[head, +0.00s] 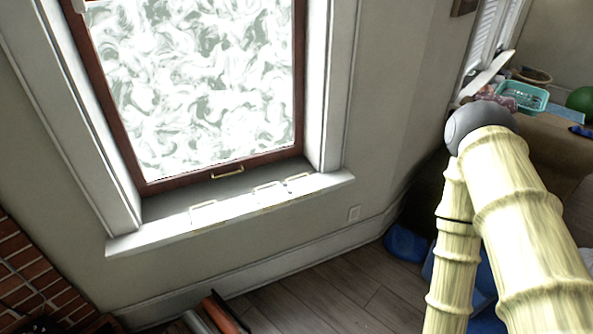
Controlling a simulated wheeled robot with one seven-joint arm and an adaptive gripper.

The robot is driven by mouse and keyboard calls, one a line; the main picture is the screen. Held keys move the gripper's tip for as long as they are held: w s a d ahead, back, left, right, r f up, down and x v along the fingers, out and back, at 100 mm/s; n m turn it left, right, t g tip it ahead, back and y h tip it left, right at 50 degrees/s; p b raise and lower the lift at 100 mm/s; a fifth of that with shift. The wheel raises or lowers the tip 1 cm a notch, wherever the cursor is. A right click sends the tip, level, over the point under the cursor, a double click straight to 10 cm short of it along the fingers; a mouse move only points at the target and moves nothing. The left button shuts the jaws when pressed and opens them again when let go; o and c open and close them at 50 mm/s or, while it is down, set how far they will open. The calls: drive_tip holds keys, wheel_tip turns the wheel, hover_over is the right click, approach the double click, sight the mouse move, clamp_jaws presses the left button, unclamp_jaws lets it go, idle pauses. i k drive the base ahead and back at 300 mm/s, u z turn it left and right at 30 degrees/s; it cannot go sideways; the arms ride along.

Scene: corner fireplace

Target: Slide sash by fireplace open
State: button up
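The sash (222,174) by the fireplace has a red-brown frame around swirled, frosted white-grey glass (200,80). Its top is cut off by the picture edge. A small brass handle (228,172) is on its bottom rail. The bottom rail appears down at the back of the white sill (150,241), with no clear gap showing. The brick fireplace (25,270) is at the lower left. My arm shows at the right, well apart from the sash. My gripper is out of view.
Several thin handle-like shapes (203,205) lie along the sill's front. Orange and grey long objects (225,313) are on the floor below. A blue object (406,243) lies by the wall. A teal basket (523,96) is at the far right. Wooden floor (350,295) shows at the bottom middle.

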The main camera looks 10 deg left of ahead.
sight(78, 25)
drive_tip(key=z, duration=1.5)
drive_tip(key=k, duration=0.1)
drive_tip(key=u, duration=2.45)
